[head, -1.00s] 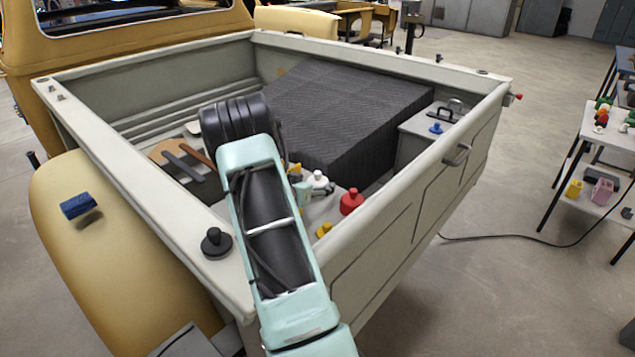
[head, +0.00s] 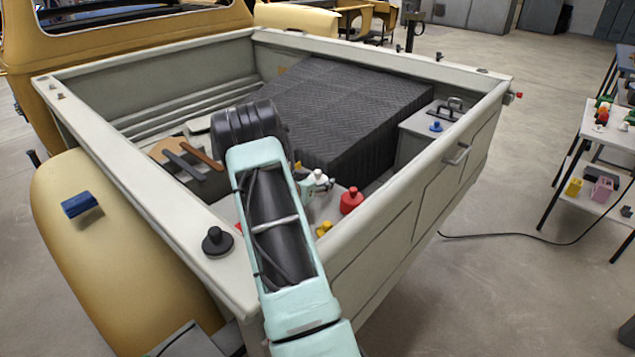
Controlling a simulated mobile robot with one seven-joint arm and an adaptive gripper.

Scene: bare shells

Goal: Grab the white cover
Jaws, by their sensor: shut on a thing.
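A small white knobbed piece (head: 320,178), which may be the white cover, stands in the truck bed just right of my arm. A flat whitish piece (head: 198,126) shows partly at the left of my black wrist joint; I cannot tell which of the two is the cover. My arm reaches from the bottom over the bed's near wall. My gripper is hidden behind the arm, so its fingers and anything between them do not show. A small pale teal part (head: 305,187) beside the white piece is too small to identify.
The truck bed (head: 390,215) has raised walls. A large dark ridged block (head: 345,105) fills its middle. A red knobbed piece (head: 351,200) and a yellow one (head: 324,228) stand near the right wall. A black knob (head: 217,241) sits on the near rim.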

